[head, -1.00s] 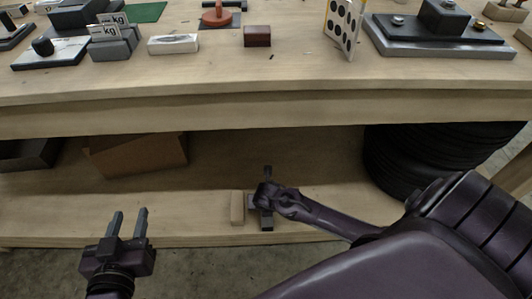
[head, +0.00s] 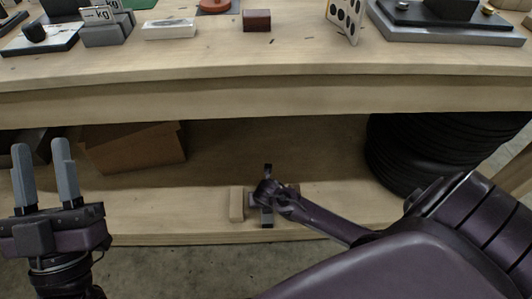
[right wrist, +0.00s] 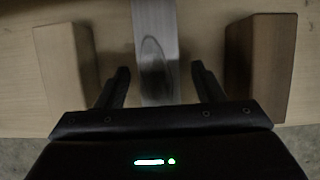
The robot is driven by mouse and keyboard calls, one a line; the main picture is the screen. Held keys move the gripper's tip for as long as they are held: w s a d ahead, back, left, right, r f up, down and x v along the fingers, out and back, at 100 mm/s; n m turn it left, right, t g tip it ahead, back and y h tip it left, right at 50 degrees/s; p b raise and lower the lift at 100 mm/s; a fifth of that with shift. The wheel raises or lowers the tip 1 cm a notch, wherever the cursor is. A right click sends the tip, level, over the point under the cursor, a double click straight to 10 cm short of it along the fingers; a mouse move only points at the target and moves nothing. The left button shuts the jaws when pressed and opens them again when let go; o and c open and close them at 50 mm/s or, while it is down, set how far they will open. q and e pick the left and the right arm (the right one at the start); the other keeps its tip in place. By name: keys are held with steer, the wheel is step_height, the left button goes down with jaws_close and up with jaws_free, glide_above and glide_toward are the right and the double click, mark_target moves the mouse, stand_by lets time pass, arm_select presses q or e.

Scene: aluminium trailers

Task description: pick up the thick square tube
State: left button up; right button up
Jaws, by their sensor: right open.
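A grey metal bar (right wrist: 155,45), which looks like the thick square tube, lies between two wooden blocks in the right wrist view. In the head view its darker end (head: 267,222) shows on the lower shelf, with the rest mostly hidden by my right gripper. My right gripper (right wrist: 160,70) is open, with one finger on each side of the bar and visible gaps to it. It also shows over the bar in the head view (head: 268,194). My left gripper (head: 43,158) is open and empty at the left, in front of the bench.
The left wooden block (right wrist: 66,62) and right wooden block (right wrist: 260,65) flank the bar. The tabletop (head: 300,55) overhangs the shelf (head: 150,222). A cardboard box (head: 135,147) is at the shelf's left, black tyres (head: 410,155) at its right.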

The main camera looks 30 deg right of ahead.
steer(key=shift+w+f, duration=0.1)
steer(key=shift+f, duration=0.15)
arm_select(q)
steer(key=shift+s+a+r+t+h, duration=0.2)
steer(key=shift+s+r+h, duration=0.1)
steer(key=shift+r, duration=0.15)
steer(key=shift+s+a+r+t+h, duration=0.1)
steer(key=shift+s+r+t+h, duration=0.15)
steer(key=shift+r, duration=0.2)
arm_select(e)
steer(key=c, duration=1.1)
steer(key=shift+c, duration=0.2)
